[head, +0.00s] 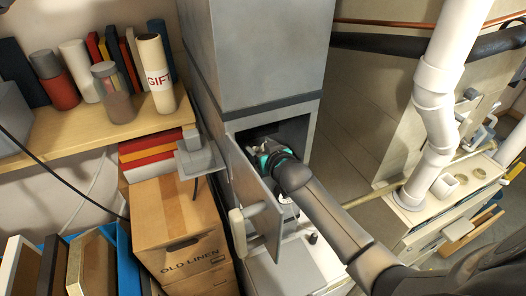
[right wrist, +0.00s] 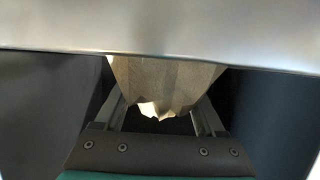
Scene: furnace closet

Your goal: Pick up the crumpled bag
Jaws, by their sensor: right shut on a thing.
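The crumpled bag (right wrist: 165,82) is tan and creased with a ragged, jagged edge. It shows in the right wrist view between the two fingers of my right gripper (right wrist: 160,108), which is shut on it. A pale grey edge hides its far part. In the head view my right gripper (head: 268,155) is inside the opening of the grey furnace cabinet (head: 265,50), and the bag cannot be made out there. My left gripper is not in view.
The cabinet's small door (head: 258,195) stands open left of my right arm. A cardboard box (head: 175,220) marked OLD LINEN and a wooden shelf (head: 60,135) with jars and books are on the left. White pipes (head: 435,110) rise at right.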

